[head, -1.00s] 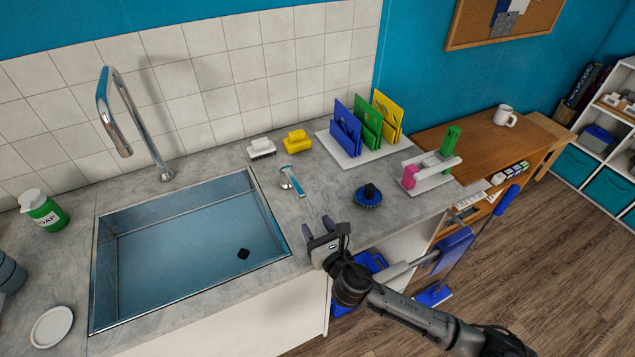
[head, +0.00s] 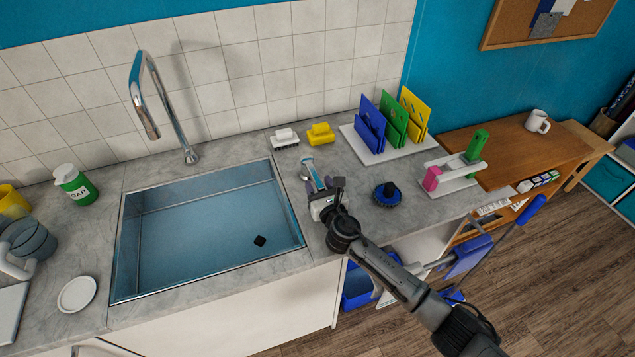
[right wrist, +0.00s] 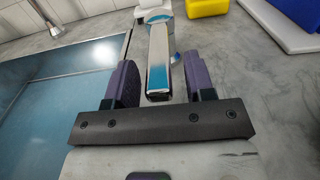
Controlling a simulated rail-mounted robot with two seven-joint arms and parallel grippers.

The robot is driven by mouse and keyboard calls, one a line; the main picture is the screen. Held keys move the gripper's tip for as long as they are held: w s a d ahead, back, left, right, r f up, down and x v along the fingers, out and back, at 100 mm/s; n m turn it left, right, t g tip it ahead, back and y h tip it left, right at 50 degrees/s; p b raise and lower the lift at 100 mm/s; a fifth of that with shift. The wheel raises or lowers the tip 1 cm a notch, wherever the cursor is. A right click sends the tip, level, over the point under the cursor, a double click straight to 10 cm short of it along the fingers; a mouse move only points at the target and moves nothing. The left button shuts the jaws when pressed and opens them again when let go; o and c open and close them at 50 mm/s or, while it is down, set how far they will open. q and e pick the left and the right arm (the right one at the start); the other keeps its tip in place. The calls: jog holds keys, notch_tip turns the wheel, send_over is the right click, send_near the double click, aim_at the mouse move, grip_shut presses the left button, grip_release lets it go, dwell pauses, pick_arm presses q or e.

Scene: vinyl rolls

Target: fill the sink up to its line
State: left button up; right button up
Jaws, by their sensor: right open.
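The sink (head: 290,215) is a rectangular metal basin with a bluish inside. I cannot tell how much water it holds, and I see no clear fill line. A small black piece (head: 260,241) shows inside at the right. The curved chrome tap (head: 170,100) stands behind the sink, with no stream visible from its spout. A chrome and blue handle (right wrist: 160,62) is on the counter right of the sink. My right gripper (head: 324,186) is open; in the right wrist view its fingers (right wrist: 160,80) are on either side of the handle's near end. My left gripper is out of view.
A round blue brush (head: 387,194) and a rack of coloured boards (head: 390,135) are to the right.

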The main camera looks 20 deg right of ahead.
jog(key=shift+w, duration=0.7)
jog(key=shift+c, duration=0.2)
grip_shut()
